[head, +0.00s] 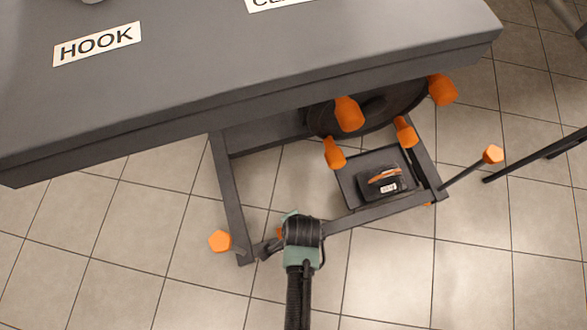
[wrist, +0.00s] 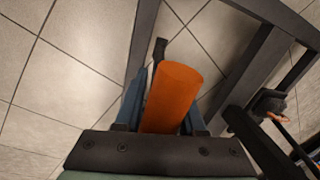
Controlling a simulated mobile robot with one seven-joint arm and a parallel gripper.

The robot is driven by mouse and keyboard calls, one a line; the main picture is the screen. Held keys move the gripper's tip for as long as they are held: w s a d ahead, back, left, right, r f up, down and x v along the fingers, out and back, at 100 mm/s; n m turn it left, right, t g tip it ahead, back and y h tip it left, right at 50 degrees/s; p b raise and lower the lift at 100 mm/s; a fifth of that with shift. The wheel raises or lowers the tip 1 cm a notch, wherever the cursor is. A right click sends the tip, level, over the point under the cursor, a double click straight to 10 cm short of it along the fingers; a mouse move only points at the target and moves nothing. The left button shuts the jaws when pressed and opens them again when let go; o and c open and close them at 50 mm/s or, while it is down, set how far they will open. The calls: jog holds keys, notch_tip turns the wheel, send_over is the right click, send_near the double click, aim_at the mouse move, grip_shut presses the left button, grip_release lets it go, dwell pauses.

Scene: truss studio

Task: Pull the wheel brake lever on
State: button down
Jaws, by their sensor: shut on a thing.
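An orange cylindrical handle (wrist: 172,95) stands between the two blue fingers of my gripper (wrist: 168,112) in the wrist view. The fingers are shut on it, and its rounded end sticks out past them. In the head view my gripper (head: 291,226) is at the front bar of the dark frame under the table, near the frame's left corner. Only a small bit of orange shows beside it there; my wrist hides the rest. I take this handle for the brake lever, though no label on it is visible.
Other orange grips stick out: a left knob (head: 220,240), a right knob (head: 493,153) and several around the dark wheel (head: 378,105). A tray (head: 350,190) holds a black boxy thing (head: 384,181). The grey table (head: 200,90) overhangs the frame. Tiled floor in front is clear.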

jog(key=s+d+f+t+p, duration=0.1)
jog(key=s+f, duration=0.3)
jog(key=s, duration=0.4)
jog(key=shift+d+f+t+y+p, duration=0.3)
jog(key=shift+d+t, duration=0.2)
jog(key=shift+d, duration=0.3)
jog(key=shift+s, duration=0.1)
dwell(0.7)
jog(key=c, duration=0.6)
grip_release()
jog(key=shift+o, duration=0.2)
jog(key=s+d+r+p, duration=0.3)
jog(key=s+r+p, duration=0.6)
jog(key=r+p, duration=0.1)
jog(key=shift+s+d+r+p, duration=0.15)
jog(key=shift+s+r+p, duration=0.2)
jog(key=shift+s, duration=0.05)
